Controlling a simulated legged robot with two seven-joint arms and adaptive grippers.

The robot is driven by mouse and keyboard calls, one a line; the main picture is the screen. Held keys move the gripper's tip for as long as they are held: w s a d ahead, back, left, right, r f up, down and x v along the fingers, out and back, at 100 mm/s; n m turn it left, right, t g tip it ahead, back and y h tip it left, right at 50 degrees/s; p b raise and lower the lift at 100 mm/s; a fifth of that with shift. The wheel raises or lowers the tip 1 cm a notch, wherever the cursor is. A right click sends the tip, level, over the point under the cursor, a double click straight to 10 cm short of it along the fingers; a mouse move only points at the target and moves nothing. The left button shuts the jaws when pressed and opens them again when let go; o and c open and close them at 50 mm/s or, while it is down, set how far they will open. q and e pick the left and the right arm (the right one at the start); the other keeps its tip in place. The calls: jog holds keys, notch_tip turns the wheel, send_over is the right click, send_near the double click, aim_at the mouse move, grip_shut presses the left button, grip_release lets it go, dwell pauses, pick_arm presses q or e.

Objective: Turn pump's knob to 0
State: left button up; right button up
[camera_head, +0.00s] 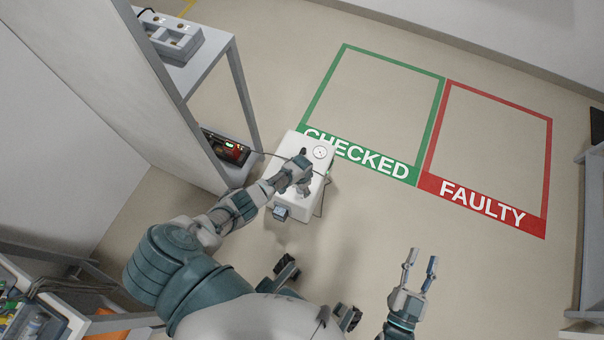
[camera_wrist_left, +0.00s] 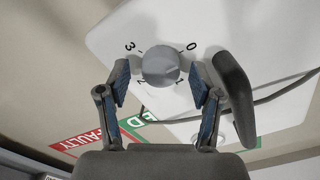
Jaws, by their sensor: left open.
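The pump (camera_head: 288,207) is a white box on the floor, and its white top fills much of the left wrist view (camera_wrist_left: 275,35). Its round grey knob (camera_wrist_left: 160,66) has the marks 0, 1, 2 and 3 around it; I cannot tell which one it points to. My left gripper (camera_head: 303,176) is over the pump's top and hides the knob in the head view. In the left wrist view its open fingers (camera_wrist_left: 158,80) stand on either side of the knob, with gaps visible. My right gripper (camera_head: 422,257) is open and empty above the floor, right of the pump.
A round gauge (camera_head: 320,152) and a dark handle (camera_wrist_left: 235,85) are on the pump's top. A green CHECKED frame (camera_head: 428,130) and a red FAULTY frame (camera_head: 547,150) mark clear floor.

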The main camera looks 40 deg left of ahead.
pick_arm(q)
notch_tip(320, 180, up, 12)
dwell(0.5)
jog(key=shift+f, duration=0.15)
